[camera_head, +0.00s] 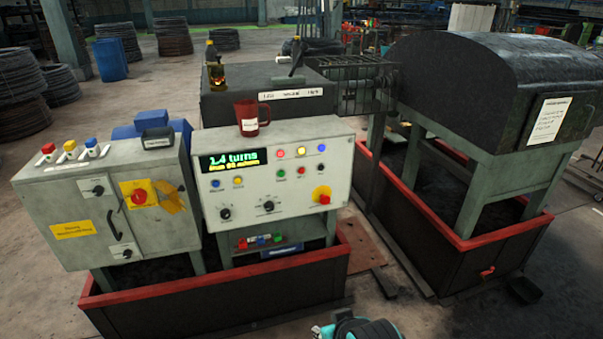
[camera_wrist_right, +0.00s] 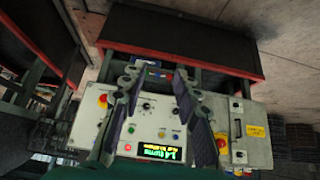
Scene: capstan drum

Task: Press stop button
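The pale control panel (camera_head: 225,196) stands in the middle of the head view, with a green display (camera_head: 234,160) reading "1.4 turns". It carries small coloured buttons, including a red one (camera_head: 301,152) at the top and another red one (camera_head: 301,171) below it. A large red mushroom button (camera_head: 321,194) sits on a yellow plate at lower right. The button labels are too small to read surely. In the right wrist view the panel (camera_wrist_right: 197,107) appears upside down. My right gripper (camera_wrist_right: 155,75) is open and empty, pointing towards it, apart from the buttons. My left gripper is not in view.
A grey cabinet (camera_head: 62,206) at left has another red mushroom button (camera_head: 142,197) on yellow. A red mug (camera_head: 252,117) stands on the panel's top. A red-rimmed trough (camera_head: 235,291) lies below. A dark hooded machine (camera_head: 470,78) stands right. A teal part of mine shows at bottom.

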